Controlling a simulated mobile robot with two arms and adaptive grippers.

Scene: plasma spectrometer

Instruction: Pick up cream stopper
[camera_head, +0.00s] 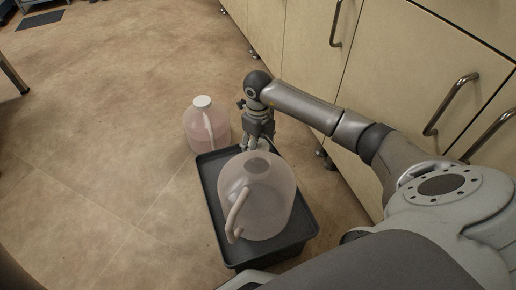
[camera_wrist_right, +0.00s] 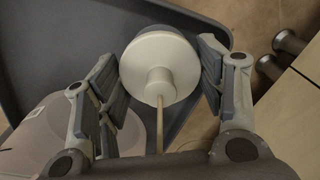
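The cream stopper (camera_wrist_right: 158,65) is a round, pale disc with a narrower neck and a thin rod running from it toward the bottom of the right wrist view. It sits over the dark tray (camera_wrist_right: 60,50). My right gripper (camera_wrist_right: 160,85) is open, with one finger on each side of the stopper and a small gap showing at the right; contact at the left is hard to tell. In the head view my right gripper (camera_head: 258,140) points down at the far end of the black tray (camera_head: 213,200), behind the large jug. My left gripper is not in view.
A large translucent open jug (camera_head: 265,205) stands in the tray, close to my right gripper. A jug of pink liquid (camera_head: 205,130) with a white cap stands on the floor to the left. Cabinets with handles (camera_head: 390,60) line the right.

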